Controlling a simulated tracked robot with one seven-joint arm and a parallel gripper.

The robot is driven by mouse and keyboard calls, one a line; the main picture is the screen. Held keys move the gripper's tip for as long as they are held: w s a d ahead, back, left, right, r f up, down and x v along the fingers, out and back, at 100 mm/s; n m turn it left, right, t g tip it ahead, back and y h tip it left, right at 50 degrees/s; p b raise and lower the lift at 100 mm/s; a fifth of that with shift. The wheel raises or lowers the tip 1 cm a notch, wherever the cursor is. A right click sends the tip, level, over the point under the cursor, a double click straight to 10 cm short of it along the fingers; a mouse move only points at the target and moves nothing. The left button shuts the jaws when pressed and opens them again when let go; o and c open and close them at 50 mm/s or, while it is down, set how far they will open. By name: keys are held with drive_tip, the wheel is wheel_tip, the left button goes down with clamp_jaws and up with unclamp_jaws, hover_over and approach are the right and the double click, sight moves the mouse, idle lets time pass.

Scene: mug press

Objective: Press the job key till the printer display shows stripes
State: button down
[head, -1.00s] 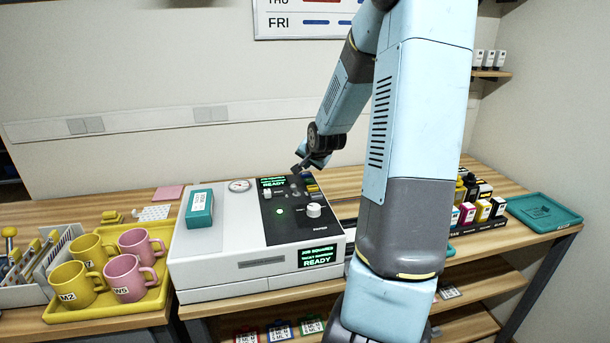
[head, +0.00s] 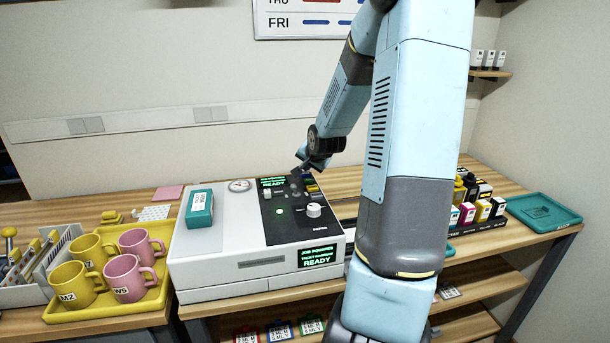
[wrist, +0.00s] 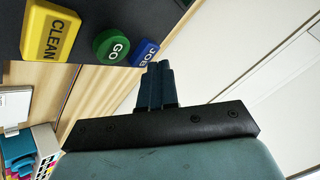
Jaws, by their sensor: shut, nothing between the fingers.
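The printer (head: 205,266) is a white box with a black control panel on top. Its front display (head: 319,255) reads JOB SQUARES and READY in green, with a middle line too small to read surely. A smaller top display (head: 272,182) also reads READY. The blue JOB key (wrist: 145,52) shows in the wrist view, just beyond my fingertips, beside the green GO key (wrist: 112,45) and the yellow CLEAN key (wrist: 50,32). My gripper (wrist: 157,70) is shut and empty, and overlaps the JOB key's edge in that view; I cannot tell whether they touch.
A teal box (head: 199,209) and a gauge (head: 240,185) sit on the printer's left. A white knob (head: 314,210) stands on the panel. A yellow tray (head: 62,316) with mugs is at left. Ink bottles and a teal tray (head: 543,211) are at right.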

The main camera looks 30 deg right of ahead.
sight(307, 175)
drive_tip(key=shift+f, duration=0.5)
idle(0.5)
drive_tip(key=shift+r, duration=0.95)
drive_tip(key=shift+r, duration=2.5)
